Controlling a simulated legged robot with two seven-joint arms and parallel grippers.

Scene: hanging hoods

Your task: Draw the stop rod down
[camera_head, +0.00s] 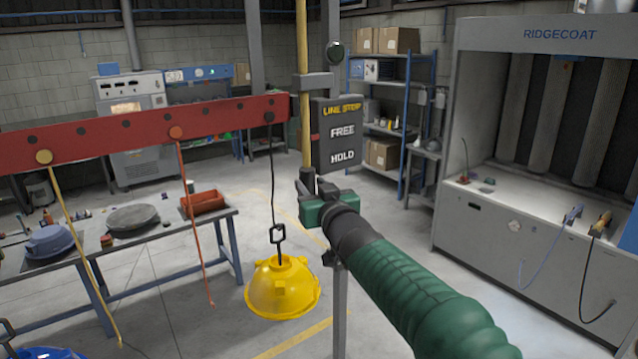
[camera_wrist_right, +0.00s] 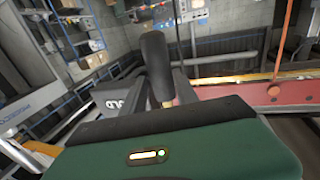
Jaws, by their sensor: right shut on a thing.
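The stop rod (camera_head: 304,85) is a yellow upright pole running down along the left side of the dark "LINE STOP" sign (camera_head: 340,130), which reads FREE above HOLD. A small red mark shows at the sign's left edge, about level with FREE. My right gripper (camera_head: 312,190) is shut at the rod's lower end, just below the sign; its fingers and my wrist hide the exact grip. In the right wrist view, a dark rounded handle (camera_wrist_right: 156,65) stands at the jaws, with part of the sign (camera_wrist_right: 120,103) beside it. My left gripper is not in view.
A red overhead beam (camera_head: 100,133) carries hanging cords and a yellow hood (camera_head: 282,290) on a hook, left of my right arm. A table (camera_head: 150,255) holds a red bin (camera_head: 203,202). A grey spray booth (camera_head: 480,225) stands at the right.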

